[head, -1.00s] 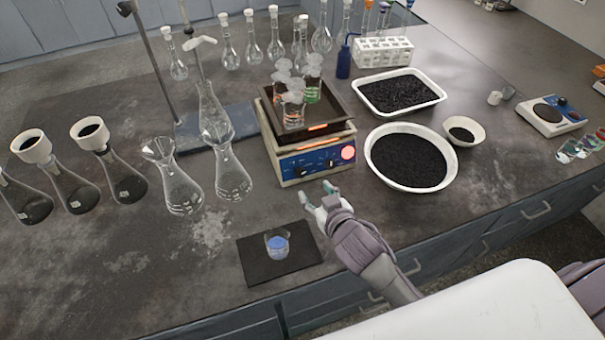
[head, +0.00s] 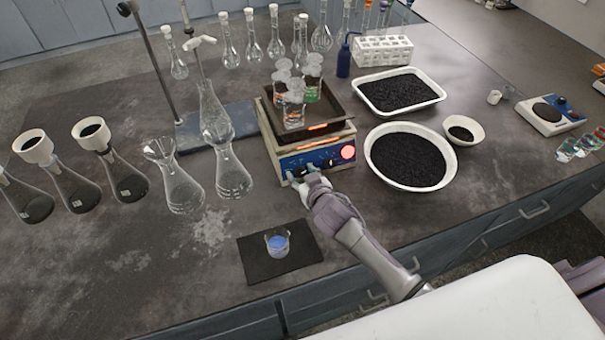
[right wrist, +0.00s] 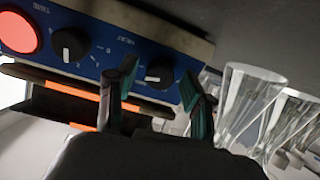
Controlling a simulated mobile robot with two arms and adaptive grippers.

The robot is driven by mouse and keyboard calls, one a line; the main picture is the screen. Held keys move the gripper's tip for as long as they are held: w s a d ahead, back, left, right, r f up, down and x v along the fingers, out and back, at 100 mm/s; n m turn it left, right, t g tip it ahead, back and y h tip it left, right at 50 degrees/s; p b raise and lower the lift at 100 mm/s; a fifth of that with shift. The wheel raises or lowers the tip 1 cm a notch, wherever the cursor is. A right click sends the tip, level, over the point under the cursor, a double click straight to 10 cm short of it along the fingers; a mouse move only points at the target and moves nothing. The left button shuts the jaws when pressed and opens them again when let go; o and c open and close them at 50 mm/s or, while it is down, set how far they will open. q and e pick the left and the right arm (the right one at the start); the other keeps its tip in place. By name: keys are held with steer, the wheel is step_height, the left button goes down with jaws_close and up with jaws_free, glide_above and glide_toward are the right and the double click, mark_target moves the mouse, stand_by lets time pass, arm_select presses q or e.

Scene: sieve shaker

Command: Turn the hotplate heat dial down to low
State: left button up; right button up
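The hotplate (head: 320,157) has a blue front panel with two black dials and a lit red light (head: 348,152). In the right wrist view the panel is turned over. One dial (right wrist: 160,73) lies between the fingers of my right gripper (right wrist: 157,82), with gaps at its sides. The other dial (right wrist: 68,44) is free, beside the red light. In the head view my right gripper (head: 300,177) is at the panel's left part and hides the dial there. The dial labels are too small to read surely. My left gripper is not in view.
A dark pan (head: 340,105) with small beakers sits on the hotplate, above glowing orange strips. Glass flasks (head: 232,175) stand close to its left. A white bowl of black grains (head: 408,156) is at its right. A blue-filled beaker (head: 278,243) stands on a dark mat in front.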

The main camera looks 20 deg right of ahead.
jaws_close()
steer(key=shift+n, duration=0.4)
steer(key=n+p, duration=0.2)
steer(key=n, duration=0.1)
steer(key=shift+r+n, duration=0.1)
steer(key=shift+n, duration=0.3)
steer(key=n+p, duration=0.1)
steer(key=n, duration=0.4)
steer(key=shift+p, duration=0.3)
steer(key=n+p, duration=0.1)
steer(key=n, duration=0.4)
steer(key=shift+n+h, duration=0.3)
steer(key=shift+n+p, duration=0.7)
steer(key=shift+n, duration=1.4)
